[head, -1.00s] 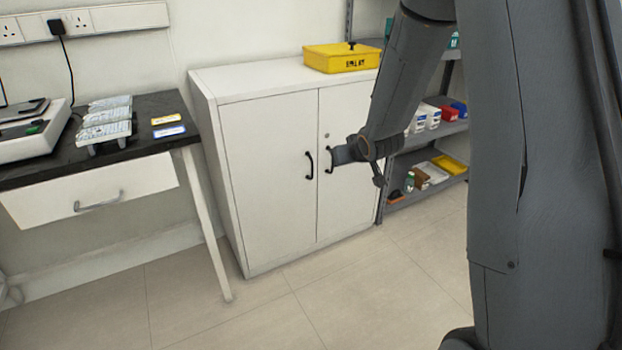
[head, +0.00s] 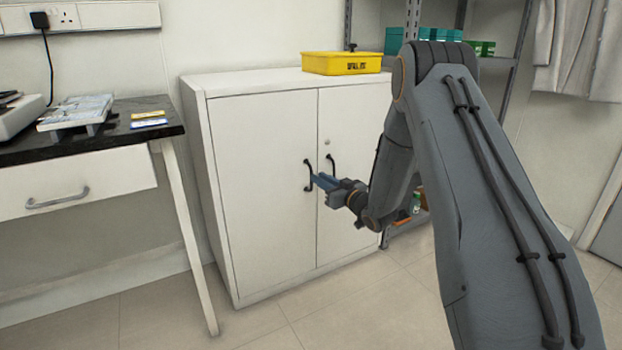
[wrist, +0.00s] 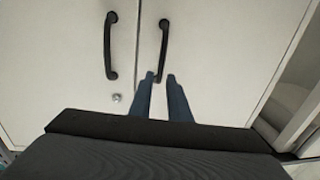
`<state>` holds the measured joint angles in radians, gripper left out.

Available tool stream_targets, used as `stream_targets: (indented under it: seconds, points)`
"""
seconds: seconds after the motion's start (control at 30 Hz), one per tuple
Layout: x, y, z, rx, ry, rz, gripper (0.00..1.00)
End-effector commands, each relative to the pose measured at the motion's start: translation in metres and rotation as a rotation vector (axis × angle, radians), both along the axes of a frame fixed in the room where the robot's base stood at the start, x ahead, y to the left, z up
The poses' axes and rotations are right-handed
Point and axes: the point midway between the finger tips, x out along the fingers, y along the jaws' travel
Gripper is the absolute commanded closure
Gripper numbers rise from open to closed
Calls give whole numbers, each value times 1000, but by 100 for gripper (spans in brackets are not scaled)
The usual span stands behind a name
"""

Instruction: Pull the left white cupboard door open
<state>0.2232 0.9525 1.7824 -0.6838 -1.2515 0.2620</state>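The white cupboard's left door (head: 262,220) is shut, with a black bar handle (head: 308,175) near its right edge. The right door (head: 345,225) is also shut and has its own black handle (head: 330,166) with a lock above it. My gripper (head: 316,180) is in front of the doors, close to the left door's handle. The wrist view looks upside down, so the left door's handle (wrist: 163,45) is on the right there. My gripper's two blue fingers (wrist: 161,77) are apart, with one end of that handle appearing between their tips. Contact cannot be told.
A yellow box (head: 342,63) sits on the cupboard top. A dark-topped bench (head: 100,150) with a drawer stands to the left, its leg near the cupboard. Shelving is behind my arm at the right. The floor (head: 260,325) in front is clear.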

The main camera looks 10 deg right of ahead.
Motion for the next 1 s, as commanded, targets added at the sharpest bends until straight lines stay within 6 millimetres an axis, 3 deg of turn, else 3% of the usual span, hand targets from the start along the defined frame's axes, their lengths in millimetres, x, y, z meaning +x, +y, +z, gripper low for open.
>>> stream_targets:
  seconds: [0.2,0.4,0.73,0.83,1.0]
  points:
    - [32,15,-2,-1,0,1,84]
    - [49,23,-2,-2,1,0,84]
    - [53,24,-1,0,3,-1,84]
    - [53,24,-1,-1,3,-1,99]
    - [52,24,-1,-1,3,-1,100]
